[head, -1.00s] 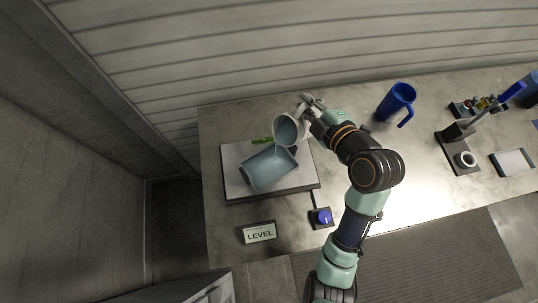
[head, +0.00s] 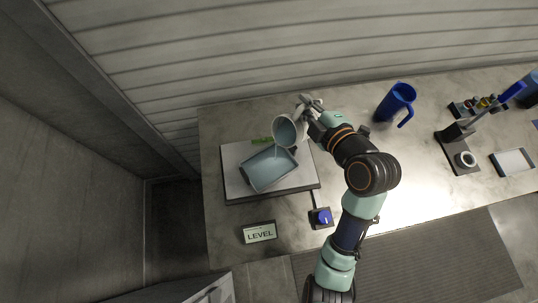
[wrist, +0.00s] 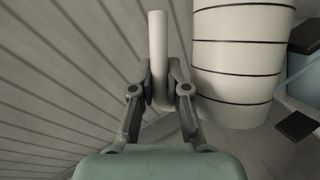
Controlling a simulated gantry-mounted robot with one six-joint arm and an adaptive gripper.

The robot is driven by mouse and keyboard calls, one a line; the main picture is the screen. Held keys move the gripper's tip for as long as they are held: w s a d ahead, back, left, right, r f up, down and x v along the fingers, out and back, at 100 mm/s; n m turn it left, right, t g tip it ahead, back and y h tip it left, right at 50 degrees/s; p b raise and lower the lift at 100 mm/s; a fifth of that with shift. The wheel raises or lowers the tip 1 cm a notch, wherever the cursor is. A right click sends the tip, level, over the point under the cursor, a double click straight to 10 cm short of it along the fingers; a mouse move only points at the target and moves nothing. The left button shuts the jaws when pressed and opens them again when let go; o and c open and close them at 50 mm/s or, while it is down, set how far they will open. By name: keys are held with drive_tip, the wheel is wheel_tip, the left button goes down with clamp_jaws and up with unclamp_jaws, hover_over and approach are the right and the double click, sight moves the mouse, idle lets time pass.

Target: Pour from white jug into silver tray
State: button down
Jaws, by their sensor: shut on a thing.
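The white jug (head: 300,124) is tilted over the silver tray's upper right edge, its mouth facing down-left in the head view. Blue-grey liquid shows inside the jug, and a thin stream seems to fall from its lip. The silver tray (head: 292,176) holds a layer of the same liquid. My gripper (head: 312,108) is shut on the jug's handle. In the wrist view the handle stands between the fingers (wrist: 160,85), and the jug's body (wrist: 238,60), ringed with dark lines, is just to the right. Part of the tray shows at the right edge.
The tray sits on a pale square platform (head: 233,183) with a green strip behind it. A LEVEL sign (head: 259,232) and a blue knob (head: 323,216) stand in front. A blue jug (head: 396,102) and a stand (head: 458,150) are to the right.

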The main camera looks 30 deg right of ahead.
sight(318, 100)
idle(0.3)
drive_tip(key=d+m+y, duration=0.1)
drive_tip(key=d, duration=0.1)
drive_tip(key=w+d+m+y, duration=0.1)
drive_tip(key=d+m, duration=0.1)
drive_tip(key=shift+d+r+g+y, duration=0.15)
drive_tip(key=shift+d+g+y, duration=0.15)
drive_tip(key=shift+g, duration=0.1)
drive_tip(key=shift+s+a, duration=0.1)
drive_tip(key=shift+a, duration=0.3)
drive_tip(key=shift+f+m, duration=0.25)
drive_tip(key=shift+m, duration=0.05)
drive_tip(key=w+d+f+m+y, duration=0.1)
drive_tip(key=d+f+m+y, duration=0.2)
drive_tip(key=d+f, duration=0.3)
wheel_tip(318, 100, down, 5)
drive_tip(key=shift+r+m+g+y, duration=0.1)
drive_tip(key=shift+m+g+y, duration=0.25)
drive_tip(key=shift+m, duration=0.25)
